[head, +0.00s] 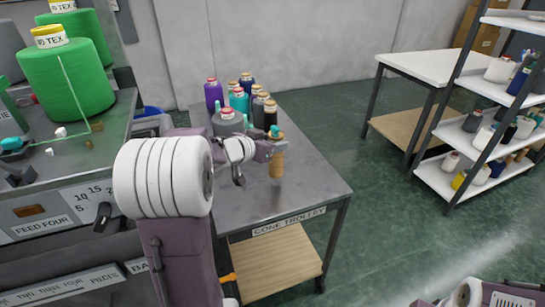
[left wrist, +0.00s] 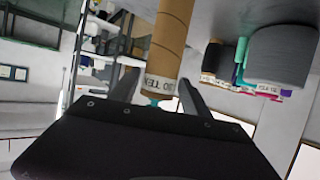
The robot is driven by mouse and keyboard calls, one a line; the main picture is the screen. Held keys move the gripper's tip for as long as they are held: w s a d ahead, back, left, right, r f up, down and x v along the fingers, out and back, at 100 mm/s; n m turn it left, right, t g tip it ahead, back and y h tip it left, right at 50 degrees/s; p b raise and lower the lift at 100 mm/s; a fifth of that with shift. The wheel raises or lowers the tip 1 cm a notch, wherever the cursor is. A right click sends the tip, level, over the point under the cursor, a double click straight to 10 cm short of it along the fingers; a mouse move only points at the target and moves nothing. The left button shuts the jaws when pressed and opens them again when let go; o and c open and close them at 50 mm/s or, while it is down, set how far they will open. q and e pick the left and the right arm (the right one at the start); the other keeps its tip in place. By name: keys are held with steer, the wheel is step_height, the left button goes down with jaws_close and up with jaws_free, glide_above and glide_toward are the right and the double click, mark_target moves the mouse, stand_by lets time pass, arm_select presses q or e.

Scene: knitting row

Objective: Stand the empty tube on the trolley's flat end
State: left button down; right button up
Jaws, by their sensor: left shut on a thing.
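The empty tube (head: 277,166) is bare brown cardboard. My left gripper (head: 277,146) is shut on its upper part and holds it roughly upright over the near right part of the cone trolley (head: 309,181). I cannot tell whether its lower end touches the grey top. In the left wrist view the tube (left wrist: 168,30) is between the fingers, with a white printed label band and a bit of teal at the gripped end. Part of my right arm shows at the bottom right corner, its gripper cut off by the frame and unclear.
Several yarn cones, including a purple one (head: 214,94) and a grey one (head: 228,121), stand on the trolley behind the tube. The trolley top in front and to the right is bare. A machine with green cones (head: 66,80) is left; shelves (head: 465,140) stand right.

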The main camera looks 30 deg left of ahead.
arm_select(q)
step_height(320, 180, down, 4)
steer(key=b, duration=0.3)
steer(key=shift+f, duration=0.15)
steer(key=c, duration=0.5)
jaws_free()
steer(key=p+v, duration=0.4)
steer(key=v, duration=0.8)
steer(key=shift+p, duration=0.4)
